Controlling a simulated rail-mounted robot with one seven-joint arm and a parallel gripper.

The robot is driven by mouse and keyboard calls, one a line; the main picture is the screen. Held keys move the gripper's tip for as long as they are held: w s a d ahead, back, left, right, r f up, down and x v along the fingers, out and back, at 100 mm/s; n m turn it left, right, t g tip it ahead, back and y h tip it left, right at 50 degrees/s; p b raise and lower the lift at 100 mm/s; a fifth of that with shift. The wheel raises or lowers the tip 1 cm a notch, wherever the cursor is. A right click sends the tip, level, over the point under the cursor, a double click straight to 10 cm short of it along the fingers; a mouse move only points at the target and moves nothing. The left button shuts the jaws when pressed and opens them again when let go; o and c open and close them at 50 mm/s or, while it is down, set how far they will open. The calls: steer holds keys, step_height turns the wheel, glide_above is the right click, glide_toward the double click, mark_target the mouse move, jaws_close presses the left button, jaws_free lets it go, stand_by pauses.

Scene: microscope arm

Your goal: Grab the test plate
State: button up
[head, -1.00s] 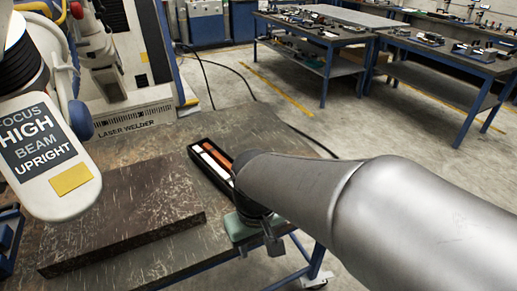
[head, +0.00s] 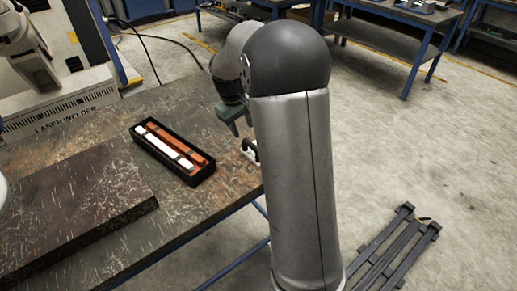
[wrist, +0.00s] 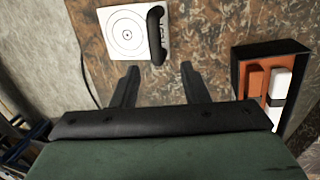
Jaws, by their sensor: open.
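The test plate (wrist: 122,38) is a white square with black concentric rings and a black bar handle (wrist: 155,36) along its right side in the wrist view. It lies on the worn brown table top. In the head view only a sliver of the plate with its dark handle (head: 250,150) shows at the table's right edge, partly hidden by my arm. My gripper (wrist: 158,72) is open and empty, its two fingers pointing toward the handle, which lies just beyond and roughly between the tips. My gripper (head: 234,113) is above the table in the head view.
An open black box (head: 187,174) with white and orange bars stands on the table, left of my gripper in the head view; it is at right in the wrist view (wrist: 240,75). A thick dark slab (head: 70,215) lies further left. The table edge is close to the plate.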

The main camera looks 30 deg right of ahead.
mark_target(249, 141)
steer(key=f, duration=0.2)
steer(key=d+f, duration=0.1)
steer(key=f, duration=0.1)
steer(key=shift+w+f, duration=0.1)
steer(key=shift+f, duration=0.05)
steer(key=shift+w+d+f+p, duration=0.15)
steer(key=shift+d+f, duration=0.1)
steer(key=shift+f, duration=0.6)
steer(key=shift+d+f+p, duration=0.15)
steer(key=shift+d+f, duration=0.1)
steer(key=shift+f, duration=0.6)
steer(key=shift+w+d+f+p, duration=0.15)
steer(key=shift+d+f, duration=0.1)
steer(key=shift+f, duration=0.6)
steer(key=shift+r, duration=0.1)
jaws_close()
